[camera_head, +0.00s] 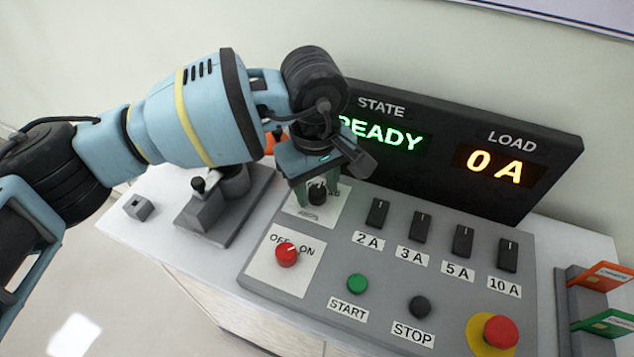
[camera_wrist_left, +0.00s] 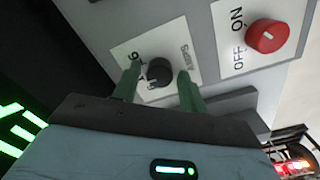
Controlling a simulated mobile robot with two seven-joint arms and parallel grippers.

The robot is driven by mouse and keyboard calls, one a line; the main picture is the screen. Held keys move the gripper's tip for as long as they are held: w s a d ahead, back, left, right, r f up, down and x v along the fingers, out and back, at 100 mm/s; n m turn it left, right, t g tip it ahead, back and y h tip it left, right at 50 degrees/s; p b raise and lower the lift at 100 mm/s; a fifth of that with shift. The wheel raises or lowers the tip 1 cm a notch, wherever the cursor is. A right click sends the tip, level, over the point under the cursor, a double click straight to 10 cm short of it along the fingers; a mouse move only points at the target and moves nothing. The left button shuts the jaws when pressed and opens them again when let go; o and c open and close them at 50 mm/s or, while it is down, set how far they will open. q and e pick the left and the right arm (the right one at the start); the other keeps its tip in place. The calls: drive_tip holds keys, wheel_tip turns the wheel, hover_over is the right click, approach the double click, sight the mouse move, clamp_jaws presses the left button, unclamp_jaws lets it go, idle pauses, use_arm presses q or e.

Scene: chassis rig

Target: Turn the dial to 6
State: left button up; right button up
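The dial is a small black round knob (camera_head: 317,194) on a white plate (camera_head: 303,212) at the panel's upper left. In the left wrist view the dial (camera_wrist_left: 157,72) sits near the middle, with a "6" printed to its left and "AMPS" to its right. My left gripper (camera_head: 318,180) points down over it. In the wrist view its two green-tinted fingers (camera_wrist_left: 159,76) are apart, one on each side of the dial, with gaps visible. Contact is not visible. The lower scale and exact pointer reading are hidden or too small. My right gripper is not in view.
A red OFF/ON knob (camera_head: 287,254) is just below the dial. Several black switches, a green START button (camera_head: 357,284), a black STOP button (camera_head: 420,307) and a red emergency button (camera_head: 499,331) share the panel. A dark display (camera_head: 450,150) reading READY and 0 A stands behind.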

use_arm(q)
drive_tip(key=c, duration=0.7)
drive_tip(key=shift+c, duration=0.2)
drive_tip(key=shift+n, duration=0.3)
drive_tip(key=n+p, duration=0.1)
drive_tip(key=n, duration=0.2)
drive_tip(key=shift+r, duration=0.15)
drive_tip(key=n, duration=0.3)
drive_tip(key=shift+p, duration=0.4)
drive_tip(key=shift+n+p, duration=0.3)
drive_tip(key=shift+n, duration=0.8)
drive_tip(key=o, duration=1)
drive_tip(key=shift+c, duration=0.2)
